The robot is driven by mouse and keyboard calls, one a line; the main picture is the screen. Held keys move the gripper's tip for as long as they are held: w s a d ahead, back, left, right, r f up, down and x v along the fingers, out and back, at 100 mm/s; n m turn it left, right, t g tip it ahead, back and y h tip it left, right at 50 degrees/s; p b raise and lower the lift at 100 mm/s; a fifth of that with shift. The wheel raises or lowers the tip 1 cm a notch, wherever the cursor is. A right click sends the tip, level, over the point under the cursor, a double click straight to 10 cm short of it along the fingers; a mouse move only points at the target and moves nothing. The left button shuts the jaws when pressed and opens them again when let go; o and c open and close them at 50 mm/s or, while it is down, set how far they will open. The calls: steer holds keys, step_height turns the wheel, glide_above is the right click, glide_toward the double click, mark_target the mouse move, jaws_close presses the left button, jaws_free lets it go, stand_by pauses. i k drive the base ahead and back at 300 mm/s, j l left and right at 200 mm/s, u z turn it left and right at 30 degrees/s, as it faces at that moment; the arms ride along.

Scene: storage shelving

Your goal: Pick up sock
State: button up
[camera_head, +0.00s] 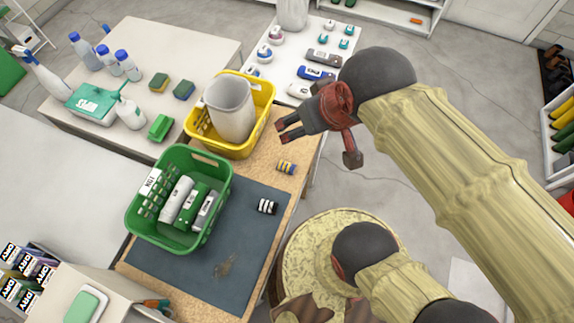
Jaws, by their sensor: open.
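Two small striped rolls look like rolled socks. The black-and-white striped sock (267,207) lies on the dark blue-grey mat (228,262) near its right edge. The yellow-and-dark striped sock (286,167) lies on the bare wooden tabletop (262,167) just beyond the mat. My gripper (281,131) is open and empty, its fingers pointing left. It appears above the table's right edge, beyond the yellow-and-dark sock in the picture and apart from both socks. Its exact height is hard to judge.
A yellow basket (206,139) holding a grey bin stands left of my gripper. A green basket (165,242) with several bottles or cans stands left of the socks. White tables with bottles, sponges and small items lie behind. Floor is open at right.

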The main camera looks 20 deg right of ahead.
mark_target(264, 206)
steer(key=k+j+u, duration=0.15)
steer(key=k, duration=0.25)
steer(key=k+j+u, duration=0.2)
steer(key=k, duration=0.2)
steer(key=k+j+u, duration=0.15)
steer(key=k, duration=0.2)
